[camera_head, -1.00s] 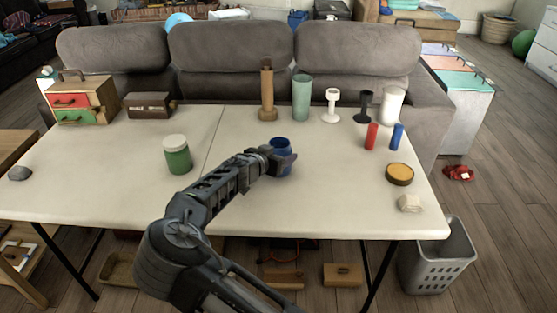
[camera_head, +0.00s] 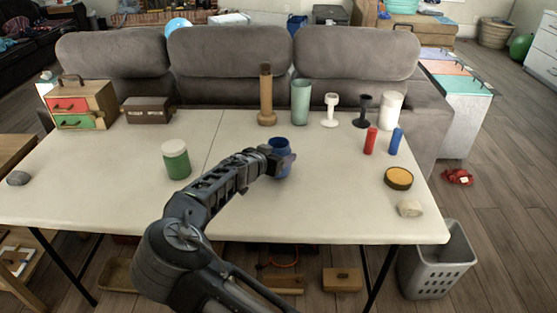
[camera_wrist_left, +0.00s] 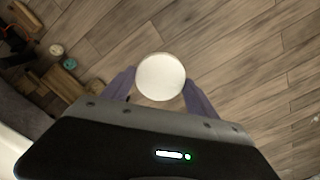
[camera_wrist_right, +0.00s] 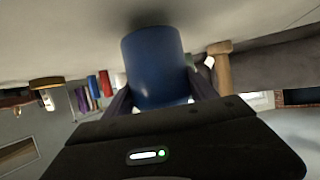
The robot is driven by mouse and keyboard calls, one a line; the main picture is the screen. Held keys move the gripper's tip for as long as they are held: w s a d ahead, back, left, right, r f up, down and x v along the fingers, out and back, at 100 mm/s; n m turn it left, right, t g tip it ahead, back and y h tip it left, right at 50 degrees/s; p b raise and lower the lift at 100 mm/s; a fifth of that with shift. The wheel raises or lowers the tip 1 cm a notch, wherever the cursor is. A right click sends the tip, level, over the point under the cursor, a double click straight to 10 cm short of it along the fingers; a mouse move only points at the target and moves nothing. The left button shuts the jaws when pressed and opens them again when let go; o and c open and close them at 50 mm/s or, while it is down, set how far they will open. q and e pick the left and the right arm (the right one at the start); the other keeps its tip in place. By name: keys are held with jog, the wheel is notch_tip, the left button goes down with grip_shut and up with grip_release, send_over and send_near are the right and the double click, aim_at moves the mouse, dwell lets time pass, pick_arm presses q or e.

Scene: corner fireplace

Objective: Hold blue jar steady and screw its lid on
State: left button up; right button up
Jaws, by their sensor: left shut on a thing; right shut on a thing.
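The blue jar (camera_head: 280,144) stands upright on the table with its top open, near the middle front. My right gripper (camera_head: 283,162) is shut on its side and partly hides it in the head view. The jar also fills the middle of the right wrist view (camera_wrist_right: 155,68), between the fingers. My left gripper (camera_wrist_left: 160,88) is out of the head view. In the left wrist view it is shut on a round white lid (camera_wrist_left: 160,76), held above the wooden floor.
A green jar with a white lid (camera_head: 175,158) stands left of the blue jar on the white table (camera_head: 110,185). An orange-topped round tin (camera_head: 398,178) and a pale stone (camera_head: 409,208) lie right. Cups and a wooden pillar (camera_head: 266,95) line the back. A grey basket (camera_head: 437,260) stands on the floor.

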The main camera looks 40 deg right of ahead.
notch_tip(320, 180, up, 8)
jog(key=shift+r, duration=0.15)
dwell(0.6)
jog(key=o, duration=1)
grip_shut()
